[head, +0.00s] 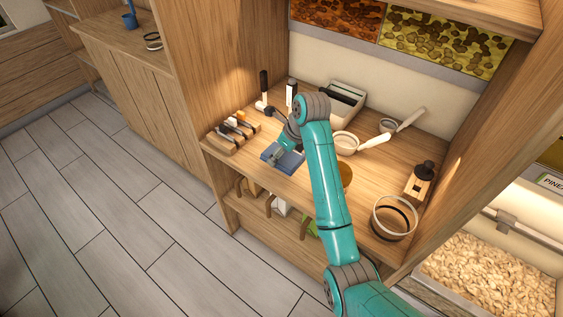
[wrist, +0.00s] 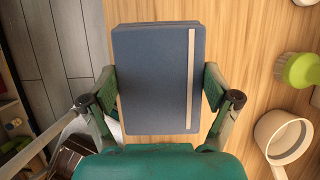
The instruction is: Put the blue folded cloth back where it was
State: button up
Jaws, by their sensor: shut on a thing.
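The blue folded cloth (head: 290,164) is a flat, neat rectangle near the front edge of the wooden shelf top, left of the middle in the head view. In the wrist view the blue folded cloth (wrist: 150,75) fills the centre, with a pale stripe along its right side; it looks stiff, much like a notebook. My gripper (head: 281,152) is shut on it from above. In the wrist view the fingers of my gripper (wrist: 160,90) press on its left and right sides. I cannot tell whether its underside touches the shelf.
A wooden block with dark-handled tools (head: 230,133) stands to the left. A pale box (head: 345,98) is behind. White-handled scoops (head: 374,142), a wooden-based dispenser (head: 418,183) and a round glass container (head: 393,220) stand to the right. A green brush (wrist: 298,70) shows in the wrist view.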

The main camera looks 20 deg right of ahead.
jog(key=shift+f, duration=2.45)
jog(key=shift+f, duration=0.1)
jog(key=o, duration=1)
jog(key=shift+c, duration=0.2)
